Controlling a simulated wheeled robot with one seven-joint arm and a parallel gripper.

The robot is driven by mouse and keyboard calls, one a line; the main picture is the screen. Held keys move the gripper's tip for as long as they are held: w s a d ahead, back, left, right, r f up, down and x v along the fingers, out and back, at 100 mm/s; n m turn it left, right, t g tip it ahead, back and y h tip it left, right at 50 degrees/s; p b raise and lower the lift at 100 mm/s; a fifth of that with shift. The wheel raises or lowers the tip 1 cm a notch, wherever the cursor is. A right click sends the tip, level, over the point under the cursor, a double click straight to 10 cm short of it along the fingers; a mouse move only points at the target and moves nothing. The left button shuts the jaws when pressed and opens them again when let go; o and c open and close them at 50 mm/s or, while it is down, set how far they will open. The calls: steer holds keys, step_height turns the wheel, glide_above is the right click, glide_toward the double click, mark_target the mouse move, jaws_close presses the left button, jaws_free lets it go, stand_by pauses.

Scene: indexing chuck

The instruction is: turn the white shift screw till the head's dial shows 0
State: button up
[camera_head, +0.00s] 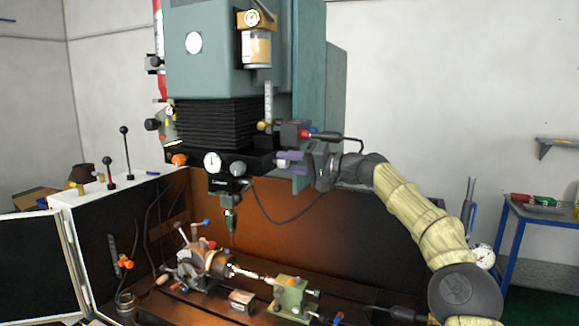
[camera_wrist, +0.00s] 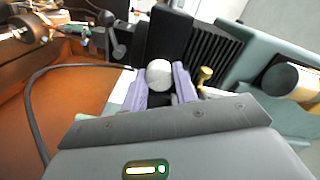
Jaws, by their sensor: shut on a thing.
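The white shift screw (camera_wrist: 159,74) shows in the wrist view as a white rounded knob between my two lavender fingers. My gripper (camera_wrist: 159,82) is shut on it, one finger on each side. In the head view my gripper (camera_head: 287,160) reaches in from the right against the machine's head, and the screw is not clearly seen there. A small round white dial (camera_head: 212,162) sits on the front of the head, left of my gripper. Its reading is too small to tell.
A spindle tool (camera_head: 231,218) hangs below the head, above an indexing chuck (camera_head: 213,262) and a green tailstock (camera_head: 290,296) on the machine table. A black cable (camera_head: 290,217) loops below my gripper. Levers (camera_head: 125,152) stand at the left. A blue-framed cart (camera_head: 545,215) is at the right.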

steer(key=shift+f, duration=0.1)
steer(key=o, duration=1)
steer(key=shift+d, duration=0.1)
steer(key=b+v, duration=0.4)
steer(key=v, duration=1.3)
steer(key=shift+d+b, duration=0.1)
steer(key=shift+b, duration=0.25)
